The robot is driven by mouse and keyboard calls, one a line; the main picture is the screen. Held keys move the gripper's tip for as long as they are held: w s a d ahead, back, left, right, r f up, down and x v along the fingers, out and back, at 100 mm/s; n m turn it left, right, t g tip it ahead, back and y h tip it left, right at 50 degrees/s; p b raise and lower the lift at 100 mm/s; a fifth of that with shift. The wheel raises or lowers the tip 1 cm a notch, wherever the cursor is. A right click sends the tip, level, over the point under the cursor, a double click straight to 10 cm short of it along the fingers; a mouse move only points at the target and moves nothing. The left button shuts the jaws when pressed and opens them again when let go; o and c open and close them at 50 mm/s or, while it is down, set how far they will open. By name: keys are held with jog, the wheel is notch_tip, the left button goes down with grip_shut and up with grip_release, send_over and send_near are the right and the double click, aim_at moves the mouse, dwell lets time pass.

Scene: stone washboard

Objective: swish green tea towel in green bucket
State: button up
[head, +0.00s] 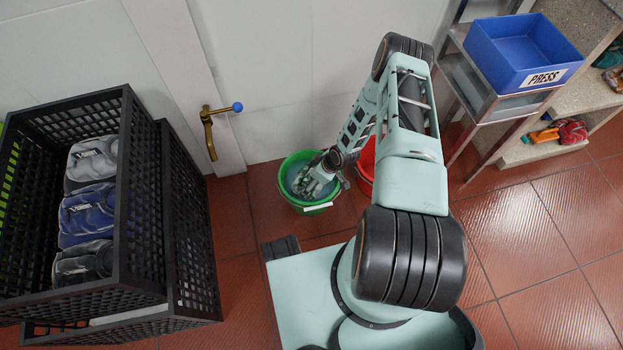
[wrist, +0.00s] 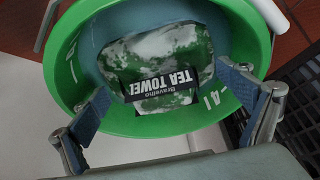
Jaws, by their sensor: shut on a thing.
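The green bucket (head: 290,200) stands on the tiled floor near the wall, with bluish water showing inside. In the wrist view the bucket's green rim (wrist: 62,55) curves around the green tea towel (wrist: 160,50), a green-and-white mottled bundle with a black "TEA TOWEL" label. My gripper (wrist: 163,82) is shut on the towel, one finger at each side of it. In the head view my gripper (head: 318,178) reaches down into the bucket and the towel cannot be made out clearly. How deep the towel sits in the water is unclear.
A red bucket (head: 367,160) stands just right of the green one, partly behind my arm. A black crate (head: 140,230) with folded cloths is at left. A blue "PRESS" bin (head: 520,50) sits on a stand at right. A brass tap (head: 208,130) projects from the wall.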

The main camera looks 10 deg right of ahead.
notch_tip(320, 180, up, 9)
jog(key=p, duration=0.5)
jog(key=shift+r, duration=0.1)
dwell(0.9)
